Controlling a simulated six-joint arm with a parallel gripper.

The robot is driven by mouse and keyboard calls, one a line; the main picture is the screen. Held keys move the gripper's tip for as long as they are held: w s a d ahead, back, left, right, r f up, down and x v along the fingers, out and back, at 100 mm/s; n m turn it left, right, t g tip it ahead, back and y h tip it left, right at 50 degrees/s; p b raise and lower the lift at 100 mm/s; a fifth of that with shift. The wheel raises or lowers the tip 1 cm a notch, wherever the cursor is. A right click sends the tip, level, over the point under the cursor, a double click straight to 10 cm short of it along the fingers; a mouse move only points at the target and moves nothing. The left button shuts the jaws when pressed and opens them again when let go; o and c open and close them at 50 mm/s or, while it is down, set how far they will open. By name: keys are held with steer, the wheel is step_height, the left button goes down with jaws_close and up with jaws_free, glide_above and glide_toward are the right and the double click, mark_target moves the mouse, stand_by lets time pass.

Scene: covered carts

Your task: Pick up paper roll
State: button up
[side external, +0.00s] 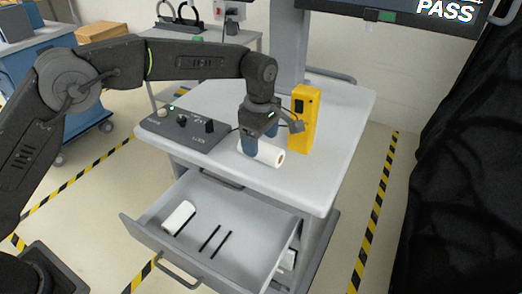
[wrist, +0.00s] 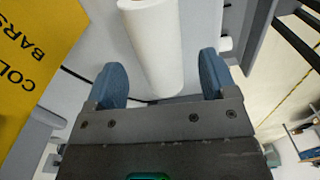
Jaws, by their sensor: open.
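In the wrist view the roll (wrist: 153,45) lies between the two open fingers (wrist: 162,78), with a gap on each side. Its near end runs toward the gripper body. A second white roll (side external: 179,217) lies in the open drawer (side external: 245,255) below.
The yellow box (side external: 303,118) stands upright just behind the roll; it fills the left of the wrist view (wrist: 35,60). A dark control panel (side external: 185,129) with knobs lies to the left. The cart top's right side is clear. A black curtain (side external: 450,170) hangs at the right.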

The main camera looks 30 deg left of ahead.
steer(key=shift+f, duration=1.35)
steer(key=shift+c, duration=0.3)
steer(key=shift+r, duration=0.1)
steer(key=c, duration=1)
